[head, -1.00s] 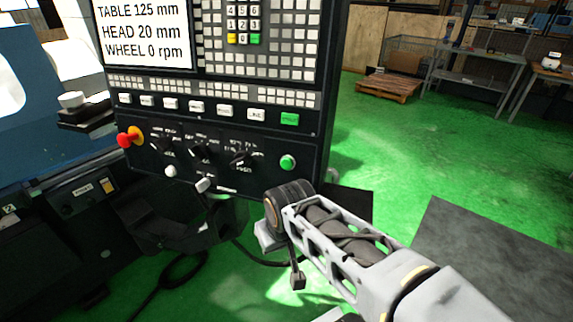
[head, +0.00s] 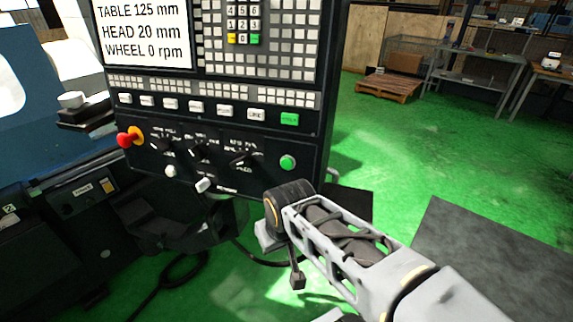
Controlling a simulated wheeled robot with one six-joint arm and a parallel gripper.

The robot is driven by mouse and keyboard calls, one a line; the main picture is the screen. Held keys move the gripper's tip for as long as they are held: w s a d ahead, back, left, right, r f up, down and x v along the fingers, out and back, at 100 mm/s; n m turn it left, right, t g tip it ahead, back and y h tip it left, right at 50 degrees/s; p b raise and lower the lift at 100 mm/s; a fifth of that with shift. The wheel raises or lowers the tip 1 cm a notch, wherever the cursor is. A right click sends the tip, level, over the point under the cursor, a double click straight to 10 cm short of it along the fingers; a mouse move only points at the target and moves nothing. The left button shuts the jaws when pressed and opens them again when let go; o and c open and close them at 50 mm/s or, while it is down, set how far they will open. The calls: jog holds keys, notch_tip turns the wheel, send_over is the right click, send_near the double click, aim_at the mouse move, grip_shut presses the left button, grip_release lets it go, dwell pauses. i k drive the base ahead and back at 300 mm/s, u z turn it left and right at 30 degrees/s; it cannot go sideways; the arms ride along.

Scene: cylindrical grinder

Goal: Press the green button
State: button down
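A round green button (head: 287,162) sits at the lower right of the dark control panel (head: 265,182).
A red emergency stop knob (head: 128,138) and several dark rotary switches are left of the round button. A white lever (head: 203,185) sticks out below them. A wooden pallet (head: 388,88) and a metal table (head: 470,70) stand far back right. Green floor between is open.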

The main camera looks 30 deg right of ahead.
aim_at(288, 164)
jog(key=k, duration=0.5)
jog(key=z, duration=1.95)
jog(key=k, duration=1.25)
jog(key=u, duration=1.7)
jog(key=i, duration=0.55)
jog(key=u, duration=0.1)
